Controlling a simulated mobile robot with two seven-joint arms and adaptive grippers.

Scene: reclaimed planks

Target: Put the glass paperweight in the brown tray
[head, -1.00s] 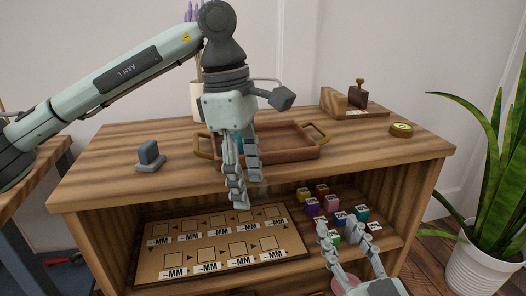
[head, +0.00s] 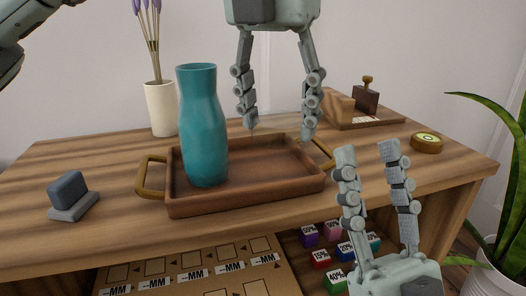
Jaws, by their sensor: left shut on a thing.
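The brown tray (head: 245,197) lies on the wooden cabinet top, with brass handles at its ends. A teal vase (head: 203,130) stands upright in its left part. My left gripper (head: 279,132) points down over the tray's back right part. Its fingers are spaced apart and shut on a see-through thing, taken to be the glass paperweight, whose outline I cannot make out. I cannot tell its exact height above the tray floor. My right gripper (head: 369,150) is open and empty, fingers up, in front of the tray's right end.
A grey-blue block on a base (head: 70,195) stands left of the tray. A cream vase with lavender (head: 161,108) is behind. A stamp stand (head: 365,112) and round tin (head: 427,143) are at right. Coloured cubes (head: 321,258) and a labelled board (head: 195,275) lie on the shelf below.

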